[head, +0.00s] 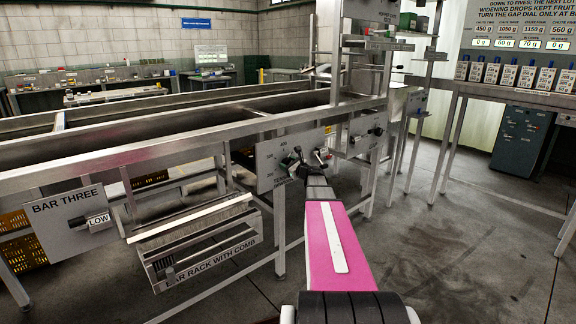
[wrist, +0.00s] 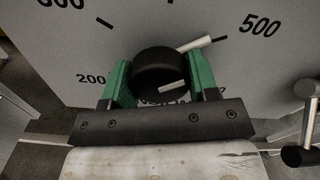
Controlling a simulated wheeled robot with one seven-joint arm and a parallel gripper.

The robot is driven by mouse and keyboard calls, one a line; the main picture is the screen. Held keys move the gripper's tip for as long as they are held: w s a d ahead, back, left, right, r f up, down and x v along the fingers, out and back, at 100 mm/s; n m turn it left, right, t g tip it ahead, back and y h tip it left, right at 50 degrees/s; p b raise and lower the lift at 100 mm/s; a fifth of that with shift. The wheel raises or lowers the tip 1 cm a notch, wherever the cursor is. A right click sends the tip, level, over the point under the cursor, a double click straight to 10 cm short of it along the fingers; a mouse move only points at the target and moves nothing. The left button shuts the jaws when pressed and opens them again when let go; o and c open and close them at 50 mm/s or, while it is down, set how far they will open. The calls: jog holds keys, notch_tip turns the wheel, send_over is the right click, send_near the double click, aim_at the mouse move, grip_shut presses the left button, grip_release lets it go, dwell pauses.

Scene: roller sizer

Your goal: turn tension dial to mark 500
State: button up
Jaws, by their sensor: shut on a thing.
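The tension dial (wrist: 160,72) is a round black knob on a grey panel (wrist: 65,45), seen in the wrist view. My gripper (wrist: 160,88) is shut on the knob, with one green finger on each side. A white pointer (wrist: 192,45) sticks out from the knob to the upper right. Its end meets a short black tick beside the printed 500 (wrist: 260,26). The 200 mark (wrist: 90,79) is at the left; lettering below the knob is partly hidden. In the head view, my gripper (head: 297,164) is at the panel (head: 268,168) and hides most of the dial.
A metal lever with a black end (wrist: 303,130) sticks out at the right in the wrist view. In the head view, a panel with another black knob (head: 367,134) stands to the right. The bar rack (head: 205,240) is at lower left. The floor at right is clear.

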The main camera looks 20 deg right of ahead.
jog(key=shift+m, duration=0.6)
jog(key=shift+s, duration=0.1)
jog(key=o, duration=0.9)
jog(key=v, duration=1)
jog(key=shift+s+d, duration=0.15)
jog(key=shift+s, duration=0.2)
